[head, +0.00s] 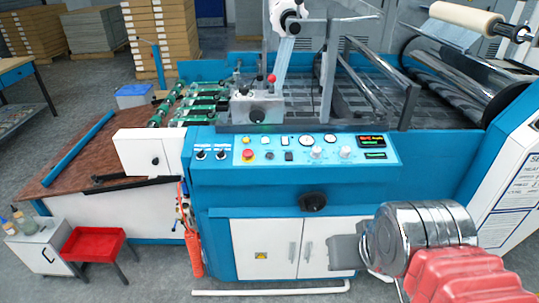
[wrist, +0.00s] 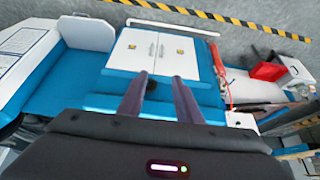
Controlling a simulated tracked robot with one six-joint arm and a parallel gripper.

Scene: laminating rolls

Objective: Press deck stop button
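The blue laminating machine (head: 420,180) has a light-blue control panel (head: 330,148) along its front. A red round button (head: 248,155) on a yellow base sits near the panel's left end. A red ball knob (head: 271,78) stands on the grey unit above the deck; no label is readable to tell which is the deck stop. My gripper (wrist: 158,86) shows two dark fingers held apart with nothing between them, in front of the machine's blue front and white cabinet doors (wrist: 150,52). In the head view my arm is at the lower right, apart from the panel. The red button is not visible in the wrist view.
A black knob (head: 313,201) sticks out below the panel. Rollers (head: 445,75) stand at the right and green-and-silver feed parts (head: 195,105) at the left. A white pipe (head: 270,291) runs along the floor.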

